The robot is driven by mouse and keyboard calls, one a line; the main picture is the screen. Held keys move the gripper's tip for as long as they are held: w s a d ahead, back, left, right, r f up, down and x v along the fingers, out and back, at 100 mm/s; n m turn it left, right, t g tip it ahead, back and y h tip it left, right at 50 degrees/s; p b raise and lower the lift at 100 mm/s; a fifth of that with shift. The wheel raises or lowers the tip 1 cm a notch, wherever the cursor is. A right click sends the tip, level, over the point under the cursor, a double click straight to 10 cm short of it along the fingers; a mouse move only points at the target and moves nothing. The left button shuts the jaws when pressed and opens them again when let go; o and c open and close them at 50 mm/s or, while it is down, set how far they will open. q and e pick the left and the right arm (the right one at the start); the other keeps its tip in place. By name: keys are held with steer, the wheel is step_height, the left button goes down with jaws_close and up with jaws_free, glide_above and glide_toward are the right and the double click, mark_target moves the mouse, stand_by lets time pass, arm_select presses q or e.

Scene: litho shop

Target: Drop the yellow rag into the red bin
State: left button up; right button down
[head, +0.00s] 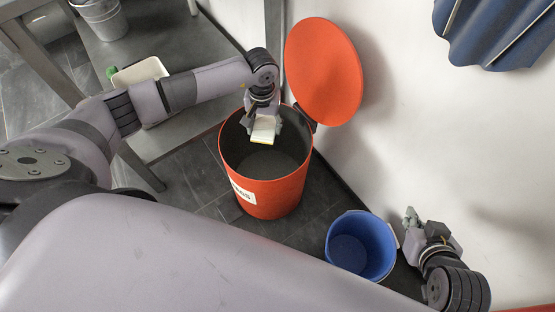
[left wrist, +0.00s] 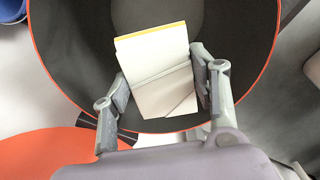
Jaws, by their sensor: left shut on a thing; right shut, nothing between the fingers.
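The rag (head: 264,130) looks pale cream with a yellow edge and is folded flat. It also shows in the left wrist view (left wrist: 160,75), between the two fingers. My left gripper (head: 263,115) is shut on it and holds it over the open mouth of the red bin (head: 268,198). In the left wrist view the bin's dark inside (left wrist: 75,40) lies behind the rag. The bin's round red lid (head: 322,72) stands open against the wall. My right gripper (head: 410,220) is shut and empty, beside the blue bucket, at the lower right.
A blue bucket (head: 360,244) stands on the floor right of the bin. A grey table (head: 185,55) at upper left holds a white tray (head: 140,73), a green object (head: 111,72) and a metal bucket (head: 103,20). A blue corrugated thing (head: 495,30) hangs on the right wall.

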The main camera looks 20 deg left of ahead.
arm_select(q)
steer(key=shift+f, duration=0.1)
steer(key=o, duration=1.1)
step_height(320, 180, up, 12)
steer(key=shift+r, duration=0.1)
stand_by(0.5)
